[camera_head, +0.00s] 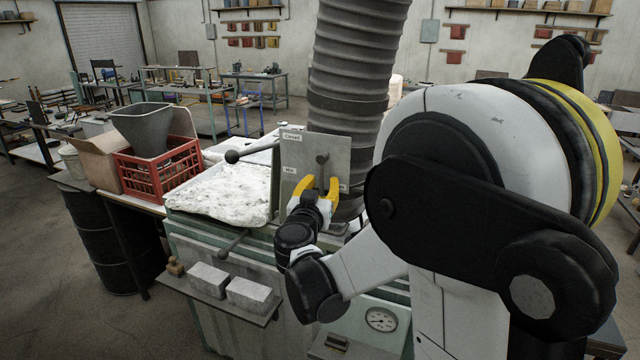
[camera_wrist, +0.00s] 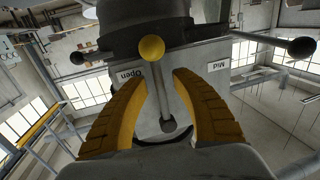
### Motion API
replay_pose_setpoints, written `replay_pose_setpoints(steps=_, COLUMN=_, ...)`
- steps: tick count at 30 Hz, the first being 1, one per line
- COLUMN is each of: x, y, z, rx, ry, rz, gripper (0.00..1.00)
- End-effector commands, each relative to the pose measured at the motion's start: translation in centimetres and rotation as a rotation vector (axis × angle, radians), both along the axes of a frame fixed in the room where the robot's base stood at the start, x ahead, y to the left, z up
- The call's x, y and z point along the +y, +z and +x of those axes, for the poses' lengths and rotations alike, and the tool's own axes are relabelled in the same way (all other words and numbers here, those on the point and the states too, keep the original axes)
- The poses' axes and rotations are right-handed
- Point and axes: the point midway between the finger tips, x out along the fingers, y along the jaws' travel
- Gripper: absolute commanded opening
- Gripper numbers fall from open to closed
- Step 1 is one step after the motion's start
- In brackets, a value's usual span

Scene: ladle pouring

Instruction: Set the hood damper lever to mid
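The damper plate (camera_head: 337,154) is a grey upright panel at the foot of the duct. It has a "Closed" label (camera_head: 292,136), a "Mid" label (camera_head: 290,170) and an "Open" label (camera_wrist: 131,75). The damper lever (camera_wrist: 160,98) is a thin rod running from a dark round hub (camera_wrist: 168,125) to a yellow knob (camera_wrist: 152,47). In the wrist view its knob end lies between "Open" and "Mid". My gripper (camera_head: 319,184) is open, its yellow fingers on either side of the lever, with gaps visible. In the head view my gripper hides the lever's lower part.
A thick ribbed duct (camera_head: 350,75) rises behind the plate. A black-knobbed rod (camera_head: 232,156) sticks out left of it, over a pale crusted bed (camera_head: 220,192). A red crate (camera_head: 160,168) holding a grey hopper (camera_head: 143,125) stands farther left. Grey blocks (camera_head: 248,294) lie on the front shelf.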

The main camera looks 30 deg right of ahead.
Motion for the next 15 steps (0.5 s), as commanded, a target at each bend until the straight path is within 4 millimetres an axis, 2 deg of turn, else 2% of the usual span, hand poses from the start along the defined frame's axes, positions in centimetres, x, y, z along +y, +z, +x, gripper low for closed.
replay_pose_setpoints(steps=3, x=0.01, y=0.00, z=-0.02, rx=0.000, ry=0.000, rz=0.000, gripper=0.32)
replay_pose_setpoints(steps=5, x=0.01, y=0.00, z=-0.02, rx=0.000, ry=0.000, rz=0.000, gripper=0.16)
replay_pose_setpoints(steps=6, x=0.02, y=0.00, z=-0.02, rx=0.000, ry=0.000, rz=0.000, gripper=0.04)
replay_pose_setpoints(steps=7, x=0.02, y=0.00, z=-0.02, rx=0.000, ry=0.000, rz=0.000, gripper=0.00)
replay_pose_setpoints(steps=15, x=0.06, y=-0.04, z=0.00, rx=-0.005, ry=0.000, rz=0.005, gripper=0.00)
